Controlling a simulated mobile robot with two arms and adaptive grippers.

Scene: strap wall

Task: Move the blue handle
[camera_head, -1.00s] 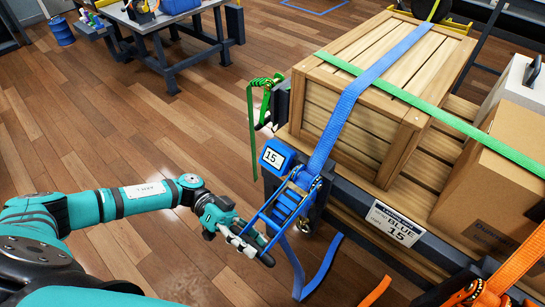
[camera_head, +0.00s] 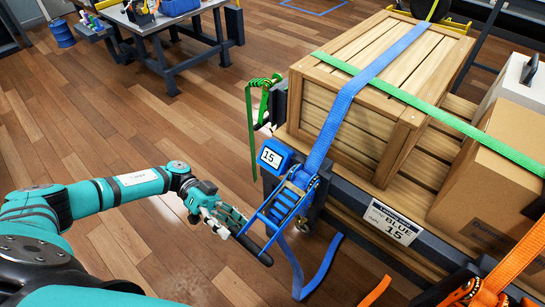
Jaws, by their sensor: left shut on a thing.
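The blue handle (camera_head: 257,229) is the ladder-like lever of the blue ratchet (camera_head: 292,196), with a dark grip bar at its lower end. The ratchet sits at the edge of the wooden platform, below the blue strap (camera_head: 340,105). My left gripper (camera_head: 245,230) reaches in from the left and is shut on the handle near its dark bar. The fingers partly hide the handle's lower end. The loose blue strap tail (camera_head: 318,275) hangs below the ratchet. My right gripper is not in view.
A wooden crate (camera_head: 325,112) stands on the platform under blue and green straps. A green ratchet (camera_head: 263,90) is at the far corner, an orange strap (camera_head: 515,255) at lower right. Floor to the left is clear.

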